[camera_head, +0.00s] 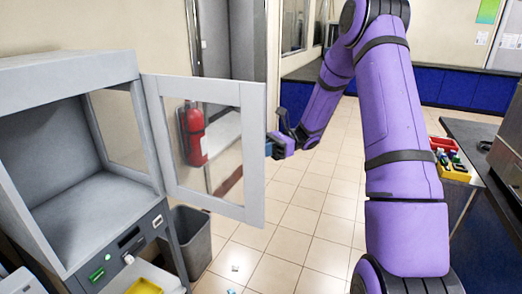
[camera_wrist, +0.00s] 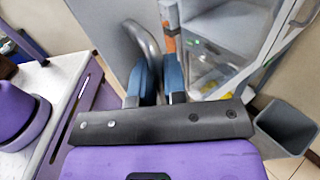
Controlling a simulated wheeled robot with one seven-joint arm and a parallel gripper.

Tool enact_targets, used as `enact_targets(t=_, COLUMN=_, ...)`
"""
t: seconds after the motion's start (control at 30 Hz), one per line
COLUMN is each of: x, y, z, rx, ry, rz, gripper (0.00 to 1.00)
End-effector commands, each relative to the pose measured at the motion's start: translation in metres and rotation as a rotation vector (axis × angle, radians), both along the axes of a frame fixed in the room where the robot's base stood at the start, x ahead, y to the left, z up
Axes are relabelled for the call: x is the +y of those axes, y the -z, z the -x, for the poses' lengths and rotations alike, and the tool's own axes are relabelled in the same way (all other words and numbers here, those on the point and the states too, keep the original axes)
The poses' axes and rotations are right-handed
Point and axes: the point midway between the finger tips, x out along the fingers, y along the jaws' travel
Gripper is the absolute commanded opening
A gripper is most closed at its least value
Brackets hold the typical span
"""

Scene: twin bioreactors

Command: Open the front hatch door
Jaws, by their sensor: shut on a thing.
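The front hatch door (camera_head: 254,150), a light grey frame around a clear pane, stands swung wide open from the grey cabinet (camera_head: 68,62). Its hinged side is at the cabinet's right front edge, and the cabinet's interior is exposed and looks empty. My gripper (camera_head: 272,147) is at the door's free edge, partly hidden behind it. In the wrist view, the blue fingers (camera_wrist: 157,75) are closed around the curved grey door handle (camera_wrist: 146,42). The exact contact is partly hidden by the fingers.
A grey bin (camera_head: 191,240) stands on the floor below the door. A red fire extinguisher (camera_head: 193,133) shows through the pane. A dark counter (camera_head: 474,140) with colored trays (camera_head: 449,158) is at the right. Tiled floor is open between, with small litter near the bin.

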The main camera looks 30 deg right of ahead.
Motion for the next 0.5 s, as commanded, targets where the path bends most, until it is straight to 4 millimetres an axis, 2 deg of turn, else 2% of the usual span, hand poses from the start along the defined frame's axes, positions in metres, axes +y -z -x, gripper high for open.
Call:
enact_targets(t=0.03, x=0.0007, y=-0.0001, z=-0.0005, rx=0.002, ry=0.0, rz=0.0, gripper=0.0)
enact_targets(t=0.07, x=0.0007, y=-0.0001, z=-0.0005, rx=0.001, ry=0.0, rz=0.0, gripper=0.17)
enact_targets(t=0.1, x=0.0007, y=-0.0001, z=-0.0005, rx=0.001, ry=0.0, rz=0.0, gripper=0.26)
enact_targets(t=0.17, x=0.0007, y=-0.0002, z=-0.0004, rx=0.001, ry=0.0, rz=0.0, gripper=0.36)
enact_targets(t=0.5, x=-0.0034, y=0.0, z=-0.0004, rx=0.0, ry=0.001, rz=0.0, gripper=0.36)
